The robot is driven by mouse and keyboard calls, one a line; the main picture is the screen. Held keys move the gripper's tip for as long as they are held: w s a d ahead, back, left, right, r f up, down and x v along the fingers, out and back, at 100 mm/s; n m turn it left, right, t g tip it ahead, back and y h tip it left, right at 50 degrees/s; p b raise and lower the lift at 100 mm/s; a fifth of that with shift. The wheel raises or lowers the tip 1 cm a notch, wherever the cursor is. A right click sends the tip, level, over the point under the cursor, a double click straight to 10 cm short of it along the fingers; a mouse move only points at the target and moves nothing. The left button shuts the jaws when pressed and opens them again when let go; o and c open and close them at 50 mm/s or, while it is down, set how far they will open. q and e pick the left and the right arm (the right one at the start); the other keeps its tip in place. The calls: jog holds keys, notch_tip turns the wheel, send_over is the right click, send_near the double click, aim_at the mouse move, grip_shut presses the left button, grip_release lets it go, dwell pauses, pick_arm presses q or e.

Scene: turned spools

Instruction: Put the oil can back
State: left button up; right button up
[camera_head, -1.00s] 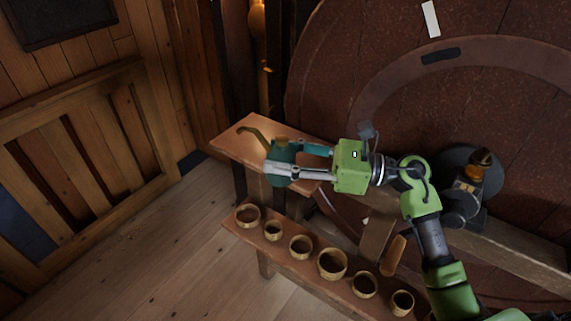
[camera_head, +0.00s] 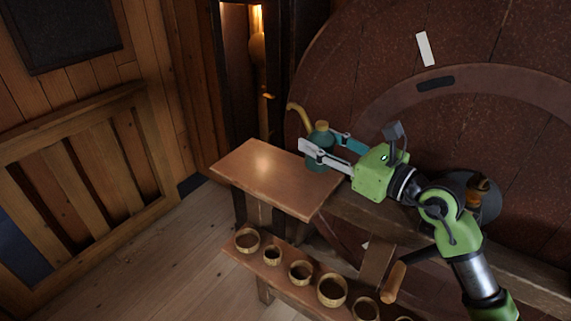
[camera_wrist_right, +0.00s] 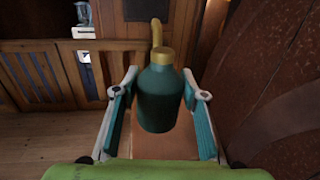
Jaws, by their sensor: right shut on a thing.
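The oil can (camera_head: 319,158) is dark teal with a brass cap and a curved brass spout pointing up and to the left. My right gripper (camera_head: 322,146) is shut on its body, one finger on each side. The can is upright and shows beyond the far right edge of the small wooden bench top (camera_head: 262,178); its height above the surface is hard to tell. In the right wrist view the oil can (camera_wrist_right: 160,98) stands between the fingers of the right gripper (camera_wrist_right: 158,90), spout pointing away. My left gripper is out of view.
A lower shelf (camera_head: 285,285) holds several small round wooden cups. A wooden handle (camera_head: 394,281) sticks up beside them. A large reddish-brown disc (camera_head: 370,70) rises behind my arm. The bench top is bare.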

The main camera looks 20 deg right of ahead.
jog(key=w+a+f, duration=0.1)
jog(key=w+f, duration=0.2)
jog(key=w+a+f, duration=0.1)
jog(key=w+f, duration=0.1)
jog(key=w, duration=0.2)
jog(key=w+a+f+p, duration=0.1)
jog(key=w+f, duration=0.2)
jog(key=w, duration=0.1)
jog(key=shift+w+a+f, duration=0.2)
jog(key=shift+a+f, duration=0.1)
jog(key=shift+a, duration=0.1)
jog(key=f, duration=0.3)
jog(key=shift+w+a, duration=0.1)
jog(key=shift+w, duration=0.25)
jog(key=shift+f, duration=0.35)
jog(key=shift+f+b, duration=0.1)
jog(key=shift+b, duration=0.2)
jog(key=o, duration=1.1)
jog(key=shift+s+f, duration=0.1)
